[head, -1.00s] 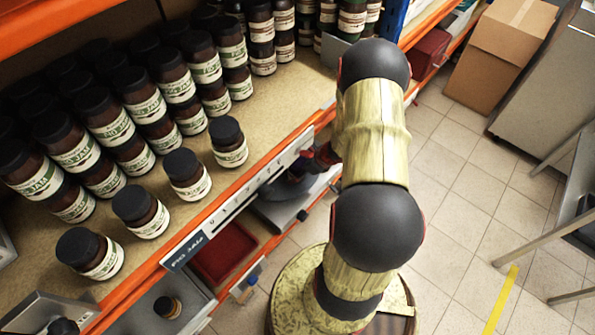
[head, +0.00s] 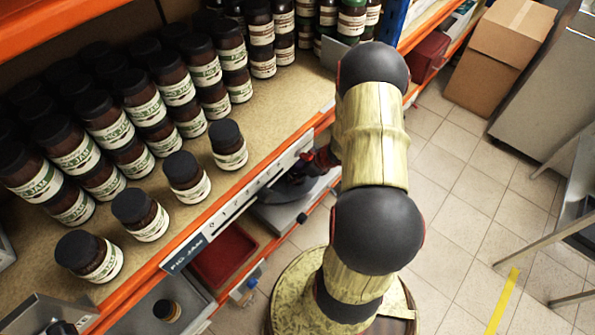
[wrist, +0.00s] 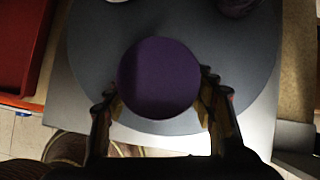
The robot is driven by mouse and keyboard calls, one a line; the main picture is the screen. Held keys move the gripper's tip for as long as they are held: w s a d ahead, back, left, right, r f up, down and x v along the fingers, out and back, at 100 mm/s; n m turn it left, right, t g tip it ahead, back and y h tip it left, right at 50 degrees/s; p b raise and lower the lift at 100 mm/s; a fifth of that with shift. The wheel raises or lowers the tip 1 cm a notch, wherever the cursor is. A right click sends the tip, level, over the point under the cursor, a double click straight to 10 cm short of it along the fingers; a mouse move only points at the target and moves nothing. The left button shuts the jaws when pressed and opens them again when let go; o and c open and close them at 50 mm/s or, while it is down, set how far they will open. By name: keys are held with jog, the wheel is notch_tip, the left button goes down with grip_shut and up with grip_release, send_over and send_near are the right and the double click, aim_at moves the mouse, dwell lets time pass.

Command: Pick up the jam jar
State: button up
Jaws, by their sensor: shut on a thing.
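In the wrist view, my gripper (wrist: 160,103) has one finger on each side of a round purple lid (wrist: 158,78) and is shut on this jar. I see it from above, so its label and lower body are hidden. The jar is over a round grey disc (wrist: 95,50) on a light base; I cannot tell whether it touches the disc. In the head view, my arm hides most of the gripper and the jar. The grey disc (head: 285,192) shows there below the shelf edge.
Dark-lidded jars labelled as jam stand in rows on the upper shelf (head: 275,100); several form a front row, including one near the edge (head: 228,146). Its orange rail (head: 215,212) runs beside my arm. A red bin (head: 222,258) is below.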

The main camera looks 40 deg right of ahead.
aim_at(299, 167)
jog(key=c, duration=0.7)
jog(key=shift+c, duration=0.2)
jog(key=shift+r, duration=0.15)
jog(key=shift+r+p, duration=0.45)
jog(key=shift+r, duration=0.15)
jog(key=shift+s+d+r+p, duration=0.15)
jog(key=shift+r+p, duration=0.2)
jog(key=shift+r, duration=0.25)
jog(key=shift+s+r+p, duration=0.1)
jog(key=shift+r+p, duration=0.25)
jog(key=shift+r, duration=0.25)
jog(key=s+d+p, duration=0.1)
jog(key=s+d, duration=0.1)
jog(key=s, duration=0.6)
jog(key=s+d+p, duration=0.2)
jog(key=s, duration=0.6)
jog(key=shift+s+d+f, duration=0.15)
jog(key=shift+s+d, duration=0.15)
jog(key=shift+s, duration=0.1)
